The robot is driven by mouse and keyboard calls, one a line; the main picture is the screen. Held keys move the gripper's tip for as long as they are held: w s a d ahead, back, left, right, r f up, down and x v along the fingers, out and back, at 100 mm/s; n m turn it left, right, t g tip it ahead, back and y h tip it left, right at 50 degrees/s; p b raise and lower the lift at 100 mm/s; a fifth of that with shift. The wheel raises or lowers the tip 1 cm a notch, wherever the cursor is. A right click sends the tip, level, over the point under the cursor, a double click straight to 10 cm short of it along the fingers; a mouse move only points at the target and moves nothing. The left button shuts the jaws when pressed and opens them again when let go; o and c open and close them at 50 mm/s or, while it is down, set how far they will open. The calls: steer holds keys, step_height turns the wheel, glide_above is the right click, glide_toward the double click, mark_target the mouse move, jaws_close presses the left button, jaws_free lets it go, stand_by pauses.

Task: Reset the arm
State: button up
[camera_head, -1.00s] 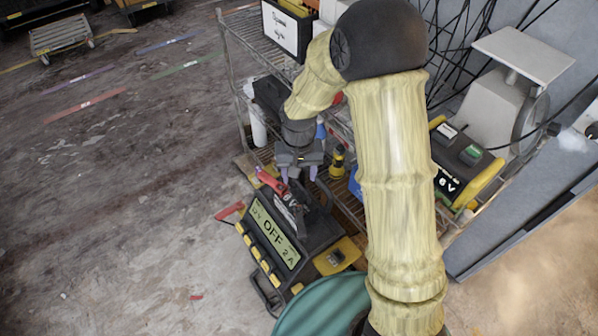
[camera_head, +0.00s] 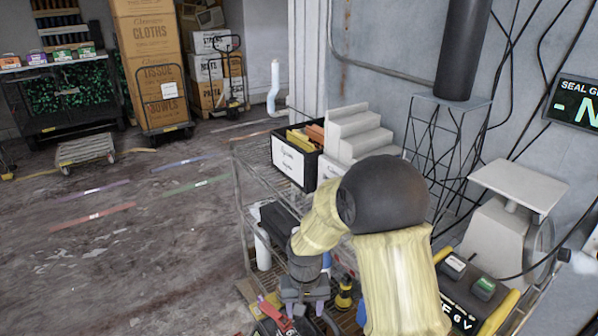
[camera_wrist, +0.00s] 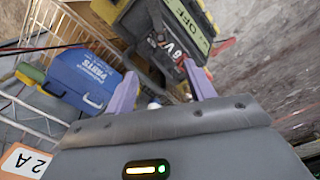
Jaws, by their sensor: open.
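My arm comes in from the lower right and bends at a dark elbow. In the wrist view my gripper (camera_wrist: 161,85) shows two purple fingers spread apart, with nothing held between them. The black-and-yellow charger (camera_wrist: 143,28) with a display reading OFF lies beyond the fingertips there. A red clamp (camera_wrist: 190,66) is near the right finger; I cannot tell whether they touch. In the head view only the charger's top, with a red clamp (camera_head: 271,308), shows at the bottom edge.
A wire rack (camera_head: 240,190) stands beside my arm, holding a labelled bin (camera_head: 293,163). A blue parts case (camera_wrist: 82,80) is on a wire shelf. A scale (camera_head: 500,235) and a black-yellow box (camera_head: 470,295) stand right. Open floor (camera_head: 130,260) lies left.

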steer(key=s+d+r+t+p, duration=0.2)
steer(key=s+d+r+p, duration=0.2)
steer(key=s+d+r, duration=0.8)
steer(key=shift+s+d+r+m+t, duration=0.15)
steer(key=shift+d+r+m+t, duration=0.2)
steer(key=shift+d+r, duration=0.45)
steer(key=shift+a, duration=0.15)
steer(key=shift+s+r, duration=0.1)
